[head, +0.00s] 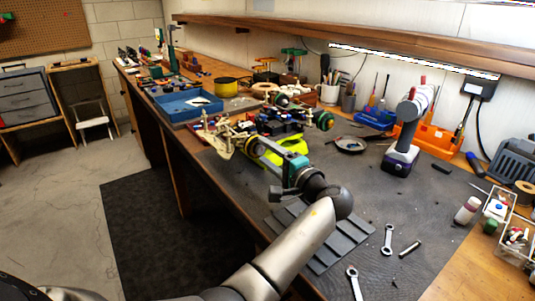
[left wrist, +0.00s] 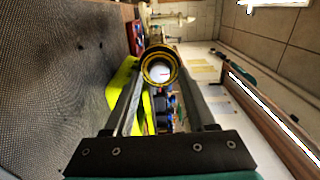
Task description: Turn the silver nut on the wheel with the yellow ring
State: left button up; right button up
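The wheel with the yellow ring (left wrist: 147,58) is dark and round and faces the left wrist camera. The silver nut (left wrist: 160,74) shows pale at its middle. My left gripper (left wrist: 159,72) is open, its two fingers spread with the wheel between or just past their tips; I cannot tell if they touch it. In the head view the left gripper (head: 262,151) reaches from the lower right to the yellow-ringed wheel (head: 252,146), on the car's near side. The RC car (head: 281,128) stands over a bright yellow-green piece (head: 292,146). My right gripper is not in view.
The car stands on a grey mat (head: 345,190) on the bench. Dark slats (head: 335,246) lie under my arm, with wrenches (head: 388,239) to their right. A cordless drill (head: 402,150) stands behind right. A blue tray (head: 187,105) is behind left.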

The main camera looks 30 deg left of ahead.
pick_arm(q)
jog(key=p+v, duration=0.2)
jog(key=v, duration=0.8)
jog(key=shift+s+d, duration=0.15)
jog(key=shift+d, duration=0.2)
jog(key=shift+s+d, duration=0.25)
jog(key=shift+d, duration=0.3)
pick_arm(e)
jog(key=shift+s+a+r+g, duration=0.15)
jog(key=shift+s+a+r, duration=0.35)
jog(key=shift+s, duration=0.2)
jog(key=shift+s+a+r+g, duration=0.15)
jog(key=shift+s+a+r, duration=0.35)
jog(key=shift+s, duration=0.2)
